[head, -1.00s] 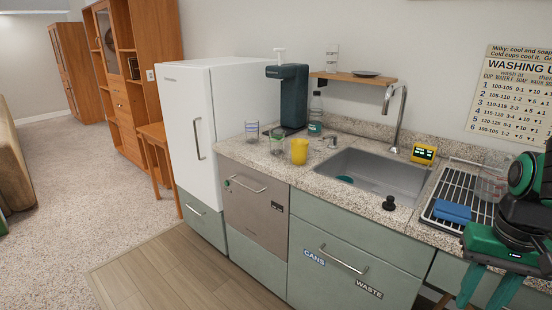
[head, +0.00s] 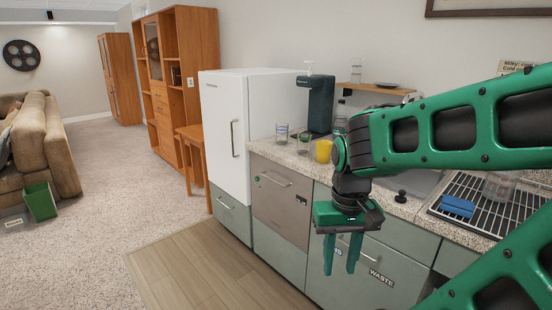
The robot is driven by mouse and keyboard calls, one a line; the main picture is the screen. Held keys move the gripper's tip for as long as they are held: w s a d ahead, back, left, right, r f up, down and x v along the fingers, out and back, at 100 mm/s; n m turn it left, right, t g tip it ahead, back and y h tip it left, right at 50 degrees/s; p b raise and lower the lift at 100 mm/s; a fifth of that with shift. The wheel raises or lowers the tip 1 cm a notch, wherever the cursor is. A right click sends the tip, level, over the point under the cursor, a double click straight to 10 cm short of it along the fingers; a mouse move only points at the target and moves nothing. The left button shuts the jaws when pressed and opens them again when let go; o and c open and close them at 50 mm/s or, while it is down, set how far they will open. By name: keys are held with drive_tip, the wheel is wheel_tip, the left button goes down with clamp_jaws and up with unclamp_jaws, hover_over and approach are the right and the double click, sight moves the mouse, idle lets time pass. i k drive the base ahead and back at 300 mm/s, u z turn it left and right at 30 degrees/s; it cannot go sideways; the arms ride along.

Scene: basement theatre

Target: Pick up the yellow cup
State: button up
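The yellow cup (head: 323,151) stands on the speckled counter, near its front edge, left of the sink. It is partly close behind my arm in the picture but its body shows. My gripper (head: 341,260) hangs fingers down in front of the cabinet fronts, lower in the picture than the cup and apart from it. Its two green fingers are spread with nothing between them.
Two clear glasses, one (head: 282,133) further left and one (head: 304,143) beside the cup, stand on the counter. A dark dispenser (head: 320,104) stands behind. A white fridge (head: 228,140) is at left. A blue sponge (head: 457,206) lies on the drying rack (head: 480,222). My arm hides most of the sink.

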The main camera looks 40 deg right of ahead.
sight(323, 147)
drive_tip(key=u, duration=0.45)
drive_tip(key=i, duration=1.3)
drive_tip(key=z, duration=3.05)
drive_tip(key=i, duration=0.55)
drive_tip(key=z, duration=0.05)
